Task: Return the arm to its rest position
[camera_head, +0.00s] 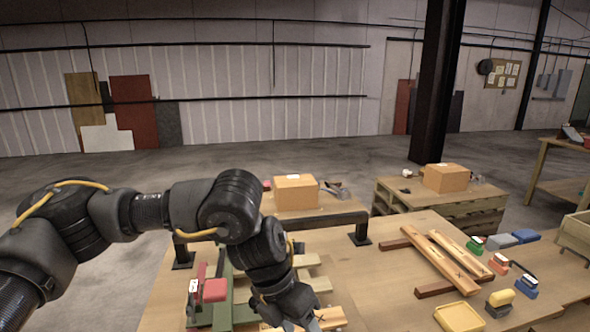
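My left arm reaches in from the left, bends at the elbow and points down over the wooden worktable (385,290). My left gripper (312,324) is at the bottom edge of the view, low over light wooden pieces (330,318). Its fingers are mostly cut off or hidden, so I cannot tell whether it is open or holds anything. My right arm and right gripper are not in view.
A green frame with a red block (215,290) stands left of the gripper. Wooden bars (455,255), a yellow tray (459,317) and several small coloured stamp-like items (500,298) lie at right. A cardboard box (296,192) stands behind the black rail (320,220).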

